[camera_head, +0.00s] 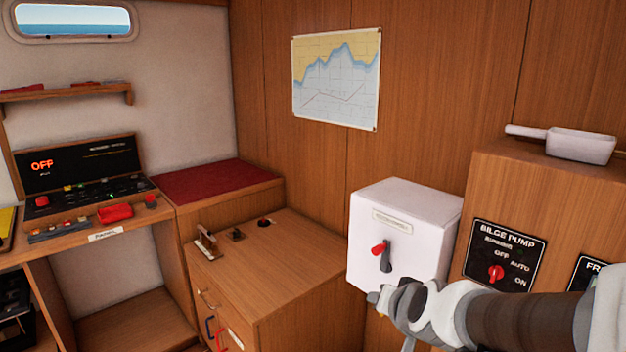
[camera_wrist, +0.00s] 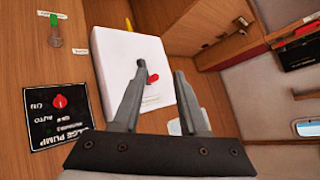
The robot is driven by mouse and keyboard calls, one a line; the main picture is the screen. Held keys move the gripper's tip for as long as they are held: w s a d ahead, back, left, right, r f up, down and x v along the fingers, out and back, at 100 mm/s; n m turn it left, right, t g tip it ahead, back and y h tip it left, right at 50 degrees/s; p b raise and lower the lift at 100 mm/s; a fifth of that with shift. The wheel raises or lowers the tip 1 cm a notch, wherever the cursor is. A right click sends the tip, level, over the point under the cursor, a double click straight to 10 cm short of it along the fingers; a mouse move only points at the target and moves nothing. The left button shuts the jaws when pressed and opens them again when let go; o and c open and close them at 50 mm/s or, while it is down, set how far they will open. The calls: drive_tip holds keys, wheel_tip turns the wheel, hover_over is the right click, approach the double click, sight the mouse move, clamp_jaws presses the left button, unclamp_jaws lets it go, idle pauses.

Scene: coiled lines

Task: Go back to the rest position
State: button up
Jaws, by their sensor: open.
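My gripper (camera_wrist: 160,70) is open in the wrist view, with its two grey fingers apart and nothing between them. The fingers point toward a white wall box (camera_wrist: 118,45), which also shows in the head view (camera_head: 425,225). On the box's front are a red-ended handle (camera_head: 378,248) and a dark lever (camera_head: 386,262); in the wrist view these lie near and partly between the fingers. I cannot tell the exact gap between fingers and lever. In the head view my white and grey wrist is in front of the box's lower edge, and the fingertips are hard to make out.
A black bilge pump panel (camera_head: 498,240) with a red knob is right of the box. A white scoop (camera_head: 580,146) lies on the wooden ledge above. A wooden cabinet (camera_head: 290,262) stands left of the box. A desk console (camera_head: 85,175) is at far left.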

drive_tip(key=s+r+n+g+p, duration=0.1)
drive_tip(key=s+r+n+g, duration=0.1)
drive_tip(key=s, duration=0.7)
drive_tip(key=s+d+r+n+g+p, duration=0.1)
drive_tip(key=s+r+n+g, duration=0.1)
drive_tip(key=s+r, duration=0.3)
drive_tip(key=s, duration=0.3)
drive_tip(key=shift+s+d+g+h+p, duration=0.2)
drive_tip(key=shift+s+g+h+p, duration=0.1)
drive_tip(key=shift+s+h, duration=0.1)
